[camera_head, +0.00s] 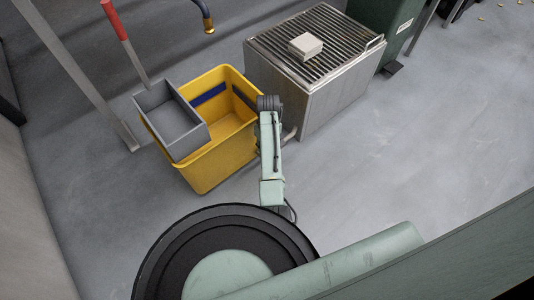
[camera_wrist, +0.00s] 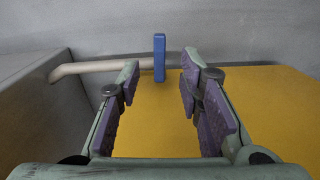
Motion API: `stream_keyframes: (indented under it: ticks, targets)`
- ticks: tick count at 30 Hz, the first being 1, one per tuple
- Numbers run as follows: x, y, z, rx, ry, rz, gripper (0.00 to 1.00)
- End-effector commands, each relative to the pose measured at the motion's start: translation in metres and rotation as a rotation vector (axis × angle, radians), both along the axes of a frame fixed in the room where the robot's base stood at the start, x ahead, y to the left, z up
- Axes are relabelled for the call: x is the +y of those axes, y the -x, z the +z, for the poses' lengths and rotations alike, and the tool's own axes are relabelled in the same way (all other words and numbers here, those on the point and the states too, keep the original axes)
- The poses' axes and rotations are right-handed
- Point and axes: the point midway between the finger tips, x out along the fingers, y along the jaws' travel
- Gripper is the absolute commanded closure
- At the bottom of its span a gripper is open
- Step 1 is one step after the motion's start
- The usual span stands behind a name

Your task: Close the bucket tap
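The blue tap handle (camera_wrist: 159,57) stands upright in the wrist view, at the end of a pale pipe (camera_wrist: 95,66) coming from the left. My gripper (camera_wrist: 159,80) is open, with its purple-padded fingers apart to either side of the handle's line. The handle shows in the gap, beyond the fingertips; I cannot tell if either finger touches it. The yellow bucket (camera_head: 215,165) stands on the floor in the head view. My arm hangs over its right side and hides the tap and my fingers there. A yellow face (camera_wrist: 160,135) fills the lower wrist view.
A metal box with a slatted top (camera_head: 310,85) stands right beside the bucket, with a small pale block (camera_head: 306,46) on top. A grey tray (camera_head: 172,120) and a red-handled pole (camera_head: 120,28) are at the bucket's left. Floor is clear at the right.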

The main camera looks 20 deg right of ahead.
Motion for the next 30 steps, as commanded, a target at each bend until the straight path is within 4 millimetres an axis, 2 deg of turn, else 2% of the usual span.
stream_keyframes:
  ticks: [1,6,12,23,30]
  targets:
    - [0.000,0.001,-0.013,0.003,-0.001,-0.001,0.67]
    - [0.000,0.000,-0.043,0.000,0.000,0.000,0.67]
    - [0.000,0.000,-0.063,-0.001,0.001,-0.001,0.67]
    - [0.000,0.000,-0.068,-0.001,0.001,-0.001,0.67]
    - [0.000,0.000,-0.068,-0.001,0.001,-0.001,0.83]
